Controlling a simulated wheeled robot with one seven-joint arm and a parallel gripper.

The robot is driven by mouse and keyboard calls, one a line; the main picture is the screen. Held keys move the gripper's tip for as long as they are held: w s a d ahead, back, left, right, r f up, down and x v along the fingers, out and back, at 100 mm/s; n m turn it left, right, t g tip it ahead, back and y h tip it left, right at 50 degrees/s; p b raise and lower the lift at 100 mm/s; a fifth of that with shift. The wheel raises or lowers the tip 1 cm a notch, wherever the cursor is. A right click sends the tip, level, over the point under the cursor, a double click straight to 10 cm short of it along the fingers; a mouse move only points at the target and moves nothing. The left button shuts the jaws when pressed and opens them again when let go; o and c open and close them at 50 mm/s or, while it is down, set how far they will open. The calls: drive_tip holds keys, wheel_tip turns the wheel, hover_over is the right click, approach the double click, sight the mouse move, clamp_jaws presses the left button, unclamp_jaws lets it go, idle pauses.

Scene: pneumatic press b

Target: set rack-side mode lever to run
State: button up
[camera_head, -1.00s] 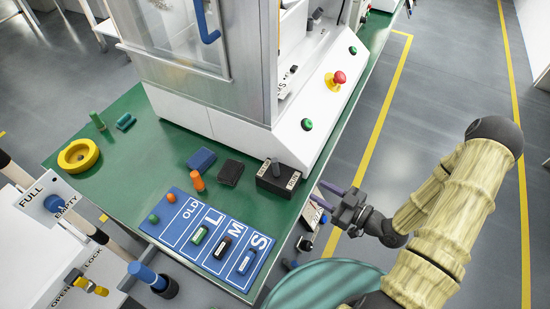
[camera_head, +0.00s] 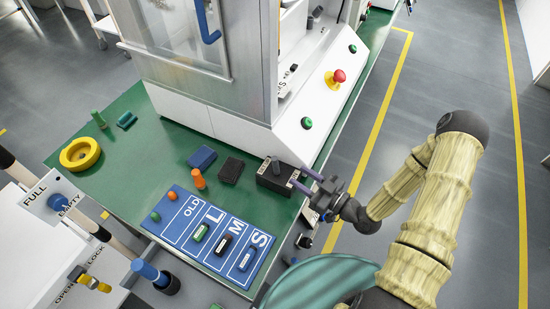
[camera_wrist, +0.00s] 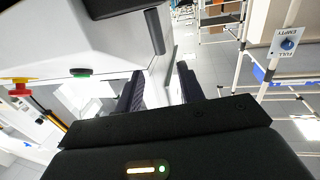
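A black box (camera_head: 275,181) with a short upright dark lever (camera_head: 276,165) sits at the green table's right edge, with a small pale label on its side. I cannot read the label now or tell which setting the lever is in. My gripper (camera_head: 299,178) is at the box's right side, its two fingers apart and pointing at it, with nothing between them. In the wrist view the fingers (camera_wrist: 162,90) are also apart; the dark lever (camera_wrist: 155,32) shows above them beside the dark box (camera_wrist: 112,6). Contact is not clear.
The white press housing (camera_head: 230,133) with a red stop button (camera_head: 339,76) and green buttons stands behind the box. A blue mat (camera_head: 208,262) with small parts lies left. A FULL/EMPTY sign (camera_head: 50,197) stands at far left. The floor on the right is clear.

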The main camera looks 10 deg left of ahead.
sight(277, 162)
drive_tip(key=p+x, duration=0.1)
drive_tip(key=x, duration=0.9)
drive_tip(key=shift+w+a, duration=0.25)
drive_tip(key=shift+a, duration=0.05)
clamp_jaws()
